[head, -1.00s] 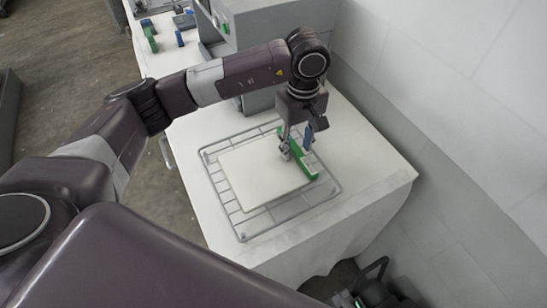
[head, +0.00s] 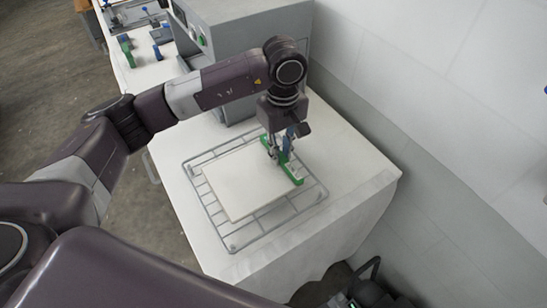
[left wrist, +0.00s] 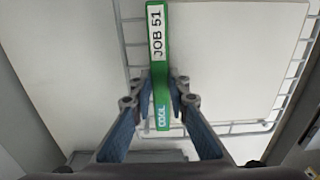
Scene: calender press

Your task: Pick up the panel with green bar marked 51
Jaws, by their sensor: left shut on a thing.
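The white panel (head: 243,182) lies flat over the wire rack on the white table. Its green bar (head: 294,172) runs along the panel's right edge. In the left wrist view the bar (left wrist: 159,98) reads "JOB 51", with "COOL" at its near end. My left gripper (head: 274,156) comes down from above onto the bar. In the left wrist view its two fingers (left wrist: 160,98) stand on either side of the bar and are shut on it. I cannot tell whether the panel is lifted off the rack. My right gripper is not in view.
The wire rack (head: 214,214) shows around the panel. A grey machine (head: 236,28) stands behind it on the table. More green and blue bars (head: 127,52) lie at the far left. A wall is close on the right. The table's front right part is bare.

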